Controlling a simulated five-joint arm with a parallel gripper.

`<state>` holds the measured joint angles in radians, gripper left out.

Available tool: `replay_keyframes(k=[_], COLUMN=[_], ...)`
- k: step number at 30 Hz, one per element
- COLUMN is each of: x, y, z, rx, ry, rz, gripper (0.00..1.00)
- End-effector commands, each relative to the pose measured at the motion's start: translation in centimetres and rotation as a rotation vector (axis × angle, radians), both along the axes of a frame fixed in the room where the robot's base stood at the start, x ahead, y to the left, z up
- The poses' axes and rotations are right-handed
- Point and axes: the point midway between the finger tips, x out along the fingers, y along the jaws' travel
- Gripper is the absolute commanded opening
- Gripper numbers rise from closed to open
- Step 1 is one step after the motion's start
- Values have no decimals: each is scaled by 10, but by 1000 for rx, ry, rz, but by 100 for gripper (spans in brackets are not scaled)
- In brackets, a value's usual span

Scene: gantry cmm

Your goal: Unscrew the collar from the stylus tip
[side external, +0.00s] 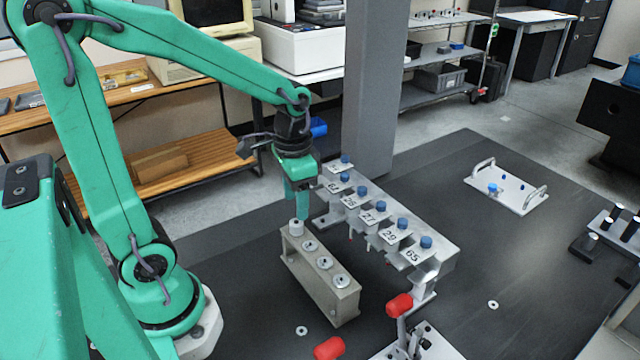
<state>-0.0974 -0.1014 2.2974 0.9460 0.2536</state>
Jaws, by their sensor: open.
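A small light grey cylinder (296,228) stands upright at the far end of a grey block (322,282); it looks like the collar, but I cannot tell it apart from the stylus tip here. Several round metal pieces sit along the block's top nearer the camera. My gripper (297,211) points down just above the cylinder, with its green fingers open. I cannot tell whether the fingertips touch the cylinder. A rack (436,266) of blue-topped styli with numbered labels stands to the right of the block.
Red-handled clamps (399,305) stand at the front, close to the rack's near end. A grey column (372,90) rises behind the rack. A white plate with handles (516,198) lies at the right. The dark table (480,265) is clear between rack and plate.

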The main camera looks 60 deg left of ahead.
Motion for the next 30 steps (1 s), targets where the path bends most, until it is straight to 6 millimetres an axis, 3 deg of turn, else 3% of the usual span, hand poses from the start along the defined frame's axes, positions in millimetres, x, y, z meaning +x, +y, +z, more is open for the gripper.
replay_keyframes(k=[12,26,30], x=[0,0,0], y=[0,0,0], z=[-46,-55,-55], rx=[-1,0,0], ry=[2,0,0], rz=[0,0,0], gripper=[52,52,27])
